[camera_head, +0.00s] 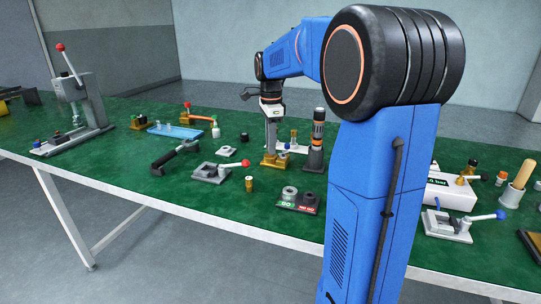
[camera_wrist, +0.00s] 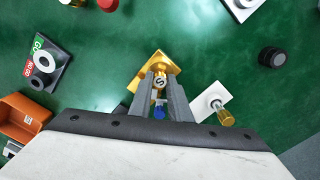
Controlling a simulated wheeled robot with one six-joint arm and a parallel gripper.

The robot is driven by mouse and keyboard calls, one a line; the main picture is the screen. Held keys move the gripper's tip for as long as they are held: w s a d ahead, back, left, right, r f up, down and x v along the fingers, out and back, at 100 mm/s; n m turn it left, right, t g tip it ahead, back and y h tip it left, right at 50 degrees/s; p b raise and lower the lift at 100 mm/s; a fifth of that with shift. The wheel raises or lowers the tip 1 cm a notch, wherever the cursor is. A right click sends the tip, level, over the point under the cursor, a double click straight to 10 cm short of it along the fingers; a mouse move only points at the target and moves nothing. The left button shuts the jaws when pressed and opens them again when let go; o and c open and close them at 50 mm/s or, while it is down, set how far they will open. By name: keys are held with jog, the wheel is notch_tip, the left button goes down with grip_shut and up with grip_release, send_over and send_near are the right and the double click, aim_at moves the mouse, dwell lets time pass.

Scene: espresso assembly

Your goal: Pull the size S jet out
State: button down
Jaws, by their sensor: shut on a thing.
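My gripper (camera_wrist: 159,84) is shut on the size S jet (camera_wrist: 160,81), a small round piece with an "S" on its face, seen between the fingertips in the wrist view. A gold stand (camera_wrist: 144,68) with a square base lies directly below and around the jet. In the head view my gripper (camera_head: 272,128) points down over the gold stand (camera_head: 274,161), and the jet itself is hidden there. A small blue piece (camera_wrist: 159,113) shows between the fingers. I cannot tell whether the jet is still seated in the stand.
A white plate with a gold-ended part (camera_wrist: 225,117) is close to the right. A dark orange-banded grinder-like device (camera_head: 316,140) stands just right of the stand. A GO/NO GO gauge block (camera_head: 298,201) lies nearer the front edge. Green table is clear around the gold cylinder (camera_head: 249,184).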

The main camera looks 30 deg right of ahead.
jog(key=shift+r, duration=0.95)
dwell(0.9)
jog(key=shift+r, duration=1.35)
jog(key=shift+r, duration=0.1)
jog(key=shift+r, duration=1.4)
